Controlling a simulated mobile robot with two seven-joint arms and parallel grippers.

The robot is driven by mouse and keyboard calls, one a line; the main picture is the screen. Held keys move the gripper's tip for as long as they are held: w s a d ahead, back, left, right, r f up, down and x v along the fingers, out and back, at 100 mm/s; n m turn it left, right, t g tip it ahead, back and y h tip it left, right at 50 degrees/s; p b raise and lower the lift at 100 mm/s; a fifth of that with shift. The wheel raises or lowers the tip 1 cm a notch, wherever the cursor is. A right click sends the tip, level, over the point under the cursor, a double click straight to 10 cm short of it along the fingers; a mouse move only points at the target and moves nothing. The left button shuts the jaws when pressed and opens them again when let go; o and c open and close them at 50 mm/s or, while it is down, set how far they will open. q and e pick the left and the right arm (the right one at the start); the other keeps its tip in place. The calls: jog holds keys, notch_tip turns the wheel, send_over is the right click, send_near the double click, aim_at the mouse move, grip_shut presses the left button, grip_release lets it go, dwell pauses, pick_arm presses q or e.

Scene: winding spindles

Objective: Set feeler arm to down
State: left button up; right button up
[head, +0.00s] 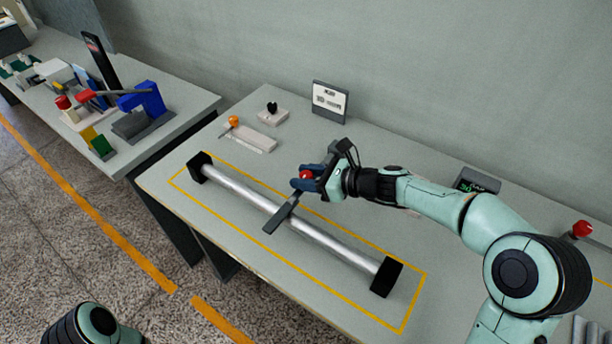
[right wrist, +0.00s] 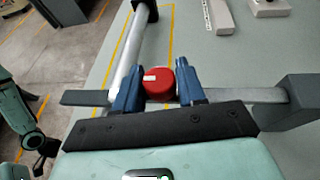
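The feeler arm is a flat grey bar (head: 283,213) with a red knob (head: 306,174) on it. Its free end reaches across the silver roller (head: 238,187); I cannot tell whether it touches the roller. In the right wrist view, the bar runs from its tip (right wrist: 84,98) to a grey pivot block (right wrist: 300,100) at the right. My right gripper (right wrist: 159,88) has its blue fingers against both sides of the red knob (right wrist: 158,76). In the head view, the gripper hides the bar's pivot end. A dark end of my left arm (right wrist: 45,152) shows small at the left.
A yellow outline (head: 403,329) surrounds the roller and its black end blocks. Behind are a slider with an orange knob (head: 234,121), a black dial (head: 271,107) and a sign (head: 330,100). A red knob (head: 581,229) stands far right. Another bench (head: 185,98) is at left.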

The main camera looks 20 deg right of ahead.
jog(key=shift+d, duration=0.1)
jog(key=p+v, duration=0.1)
jog(key=v, duration=1.2)
jog(key=shift+s, duration=0.15)
